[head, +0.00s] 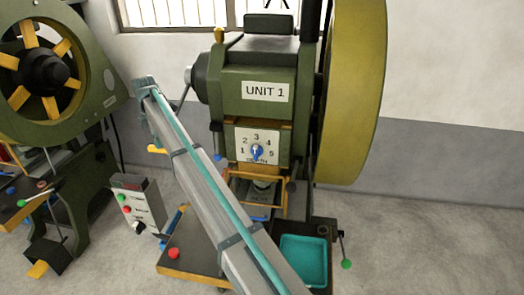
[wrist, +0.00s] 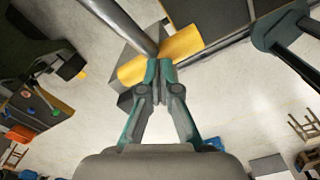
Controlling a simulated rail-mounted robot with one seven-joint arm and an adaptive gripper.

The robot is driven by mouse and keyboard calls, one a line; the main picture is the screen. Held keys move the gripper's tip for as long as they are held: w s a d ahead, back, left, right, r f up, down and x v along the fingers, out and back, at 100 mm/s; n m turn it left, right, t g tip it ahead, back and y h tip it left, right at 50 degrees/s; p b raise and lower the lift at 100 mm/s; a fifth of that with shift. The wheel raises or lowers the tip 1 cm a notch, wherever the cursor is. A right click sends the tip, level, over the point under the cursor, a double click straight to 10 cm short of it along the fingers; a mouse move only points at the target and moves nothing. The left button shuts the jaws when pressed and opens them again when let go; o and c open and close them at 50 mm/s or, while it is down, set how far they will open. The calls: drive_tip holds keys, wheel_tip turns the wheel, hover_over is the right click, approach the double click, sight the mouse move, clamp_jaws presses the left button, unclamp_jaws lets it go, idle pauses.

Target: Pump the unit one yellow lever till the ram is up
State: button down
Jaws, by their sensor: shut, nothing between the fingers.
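Unit one is the green press (head: 245,75) with a "UNIT 1" plate and a numbered dial (head: 257,151). A grey lever rod (head: 184,96) runs from its left side down behind my arm. A small yellow piece (head: 157,149) shows left of my arm, probably the lever's grip. In the wrist view a yellow grip (wrist: 160,62) crosses the end of a grey rod (wrist: 122,24). My gripper (wrist: 158,66) is shut and empty, its tips at the grip's lower edge; contact is unclear. In the head view it is hidden. The ram area (head: 263,186) is partly visible under the dial.
A large yellow flywheel (head: 352,90) stands at the press's right. A teal tray (head: 303,262) lies at the front right. A control box (head: 139,207) and a second green machine (head: 95,65) stand at the left. Open floor (head: 430,220) lies right.

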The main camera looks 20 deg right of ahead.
drive_tip(key=shift+w+d+f+b, duration=0.25)
drive_tip(key=shift+w+f, duration=0.1)
drive_tip(key=shift+f, duration=0.55)
drive_tip(key=shift+w+d+f+b, duration=0.15)
drive_tip(key=shift+w+f+b, duration=0.15)
drive_tip(key=shift+f, duration=0.6)
drive_tip(key=shift+w+d+f+b, duration=0.2)
drive_tip(key=shift+w+f, duration=0.15)
drive_tip(key=shift+f, duration=0.55)
drive_tip(key=shift+w+d+f+b, duration=0.25)
drive_tip(key=shift+w+f, duration=0.2)
drive_tip(key=shift+f, duration=0.35)
drive_tip(key=shift+w+d+f+b, duration=0.25)
drive_tip(key=shift+w+f, duration=0.25)
drive_tip(key=shift+f, duration=0.35)
drive_tip(key=shift+w+d+f+b, duration=0.25)
drive_tip(key=shift+w+f, duration=0.2)
drive_tip(key=shift+f, duration=0.35)
